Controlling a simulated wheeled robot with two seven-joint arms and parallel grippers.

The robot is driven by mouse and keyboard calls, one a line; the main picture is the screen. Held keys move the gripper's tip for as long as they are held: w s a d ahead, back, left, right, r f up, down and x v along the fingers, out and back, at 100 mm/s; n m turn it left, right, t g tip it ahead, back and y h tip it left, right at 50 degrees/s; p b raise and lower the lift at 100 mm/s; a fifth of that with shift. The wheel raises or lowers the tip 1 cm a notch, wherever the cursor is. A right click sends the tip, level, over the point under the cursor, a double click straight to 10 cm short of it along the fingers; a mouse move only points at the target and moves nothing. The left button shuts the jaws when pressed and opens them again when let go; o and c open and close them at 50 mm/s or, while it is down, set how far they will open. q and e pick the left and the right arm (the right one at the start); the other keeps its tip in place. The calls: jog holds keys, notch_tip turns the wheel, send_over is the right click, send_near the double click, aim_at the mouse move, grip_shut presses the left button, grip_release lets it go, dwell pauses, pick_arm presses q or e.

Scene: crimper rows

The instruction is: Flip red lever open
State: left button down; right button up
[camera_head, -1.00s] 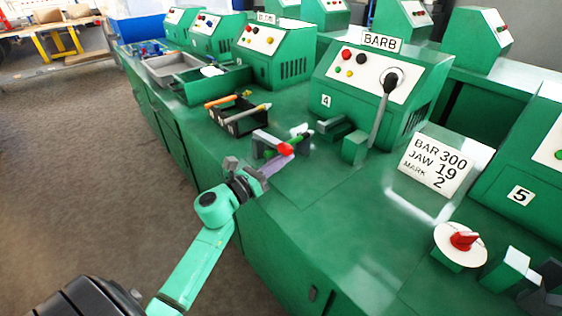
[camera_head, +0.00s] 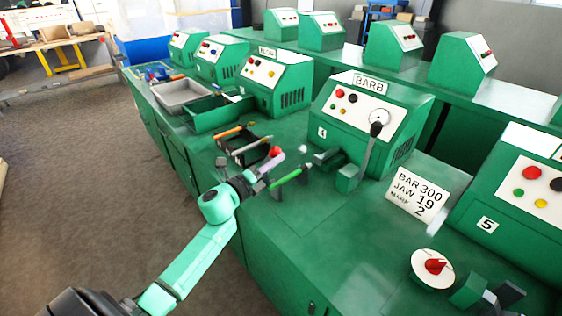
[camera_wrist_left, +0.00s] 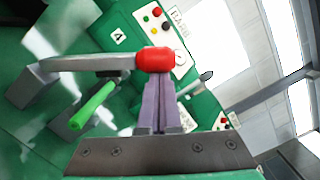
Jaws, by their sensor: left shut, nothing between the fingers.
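The red lever has a red knob (camera_head: 275,151) on a grey arm, in front of the green machine marked 4. In the left wrist view the knob (camera_wrist_left: 154,60) is at the tips of my fingers, and its grey arm (camera_wrist_left: 88,63) runs left to a grey block. My left gripper (camera_head: 272,164) is shut with nothing between its purple fingers (camera_wrist_left: 160,85). The fingertips are right at the knob; I cannot tell whether they touch it. A bright green rod (camera_head: 290,175) lies beside the lever. My right gripper is not in view.
A black tray (camera_head: 250,155) with orange and grey tools is behind the lever. Machine 4 (camera_head: 350,125) has a tall black-knobbed handle (camera_head: 376,130). The front bench top is mostly clear.

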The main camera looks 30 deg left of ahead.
pick_arm(q)
jog(key=w+a+r+n+p, duration=0.1)
jog(key=a+r+n+p, duration=0.1)
jog(key=a+n+p, duration=0.1)
jog(key=w+a+r+n+g+p, duration=0.1)
jog(key=w+a+r+n+p, duration=0.1)
jog(key=a+n, duration=0.4)
jog(key=shift+w+y+p, duration=0.25)
jog(key=shift+y+p, duration=0.05)
jog(key=shift+p, duration=0.25)
jog(key=shift+f, duration=0.15)
